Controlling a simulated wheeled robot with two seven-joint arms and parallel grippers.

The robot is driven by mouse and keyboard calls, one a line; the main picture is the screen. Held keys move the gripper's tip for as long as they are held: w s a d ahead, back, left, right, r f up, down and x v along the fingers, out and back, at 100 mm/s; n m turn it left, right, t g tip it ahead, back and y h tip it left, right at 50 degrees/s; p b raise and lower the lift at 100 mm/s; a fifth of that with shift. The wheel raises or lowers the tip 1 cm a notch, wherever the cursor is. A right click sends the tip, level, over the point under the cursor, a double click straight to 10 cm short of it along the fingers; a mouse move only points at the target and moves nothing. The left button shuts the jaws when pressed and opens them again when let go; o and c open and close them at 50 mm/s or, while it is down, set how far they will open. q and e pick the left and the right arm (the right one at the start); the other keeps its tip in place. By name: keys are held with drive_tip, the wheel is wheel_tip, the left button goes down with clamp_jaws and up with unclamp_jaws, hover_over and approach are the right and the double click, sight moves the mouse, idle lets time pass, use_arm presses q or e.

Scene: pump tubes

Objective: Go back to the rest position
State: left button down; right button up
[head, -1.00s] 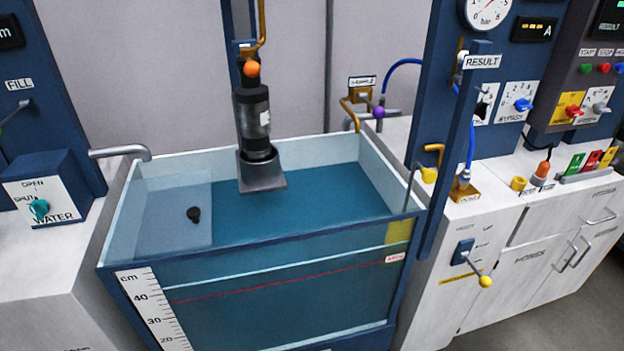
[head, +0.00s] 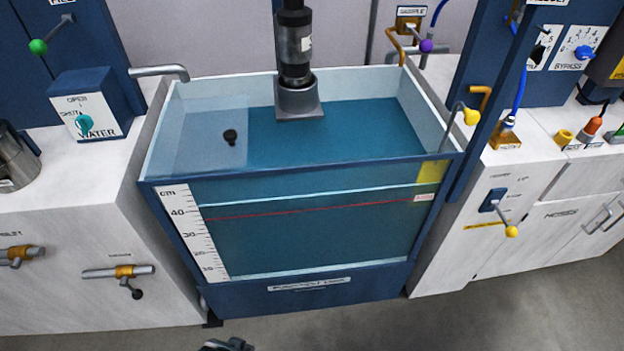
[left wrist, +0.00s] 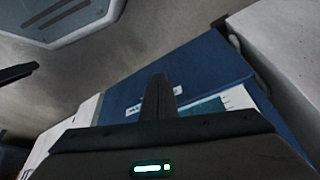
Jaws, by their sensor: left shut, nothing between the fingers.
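My left gripper (left wrist: 158,92) shows in the left wrist view, its dark fingers shut together with nothing between them. It is in front of the blue base of the water tank, apart from it as far as I can see. A small dark part of my own body is at the bottom edge of the head view, too little to tell which. My right gripper cannot be made out in either view. The glass-walled tank (head: 300,181) stands in the middle of the head view, holding blue water. The dark pump (head: 295,48) stands upright at its back.
A white cabinet with the WATER box (head: 98,103) stands left of the tank, and orange-collared pipe stubs (head: 118,272) jut from its front. A white cabinet with a yellow-knobbed lever (head: 511,231) stands at the right. The grey floor (head: 400,328) in front is clear.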

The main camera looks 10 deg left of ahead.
use_arm(q)
drive_tip(key=s+d+f+t, duration=0.1)
drive_tip(key=s+f, duration=0.2)
drive_tip(key=f, duration=1.3)
drive_tip(key=shift+d+f+h+p, duration=0.2)
drive_tip(key=shift+h+p, duration=0.1)
drive_tip(key=shift+p, duration=0.15)
